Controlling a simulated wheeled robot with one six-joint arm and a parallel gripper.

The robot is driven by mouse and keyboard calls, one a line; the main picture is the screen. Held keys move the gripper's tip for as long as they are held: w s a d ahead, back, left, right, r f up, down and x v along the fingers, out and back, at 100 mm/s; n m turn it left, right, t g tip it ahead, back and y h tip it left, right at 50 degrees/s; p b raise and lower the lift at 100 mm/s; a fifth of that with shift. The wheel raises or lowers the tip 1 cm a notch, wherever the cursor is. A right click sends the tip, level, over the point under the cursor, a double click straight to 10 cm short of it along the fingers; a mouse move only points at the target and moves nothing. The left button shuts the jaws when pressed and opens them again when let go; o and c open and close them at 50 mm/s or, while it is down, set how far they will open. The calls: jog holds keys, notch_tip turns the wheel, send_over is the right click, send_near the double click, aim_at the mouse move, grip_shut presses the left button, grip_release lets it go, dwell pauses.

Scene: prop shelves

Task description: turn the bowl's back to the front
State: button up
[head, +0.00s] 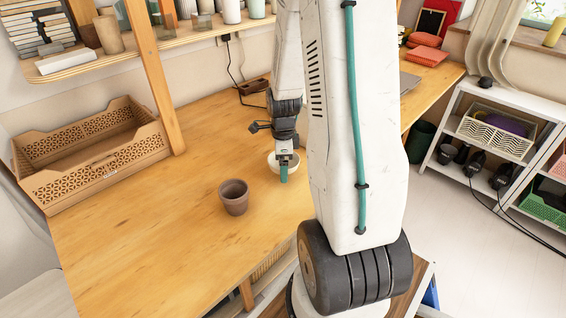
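The cream bowl (274,164) stands upright on the wooden table, near its right part and close beside my arm. My gripper (284,173) points down at the bowl. One teal fingertip shows in front of the bowl's near side and hides its middle. The other finger is hidden, so I cannot tell whether the gripper is open or shut, or whether it touches the bowl's rim. I also cannot make out any marking that tells the bowl's front from its back.
A brown pot (233,198) stands on the table just left of and nearer than the bowl. A wooden crate (62,190) is at the far left, by a shelf post (156,85). A small brown tray (254,86) lies at the back. The table's left middle is clear.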

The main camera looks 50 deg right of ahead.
jog(key=m, duration=0.4)
jog(key=shift+m, duration=0.4)
jog(key=m, duration=0.4)
jog(key=shift+f, duration=0.8)
jog(key=shift+f, duration=0.2)
jog(key=o, duration=0.7)
jog(key=shift+o, duration=0.2)
jog(key=shift+r, duration=0.1)
notch_tip(320, 180, up, 8)
jog(key=shift+f, duration=0.2)
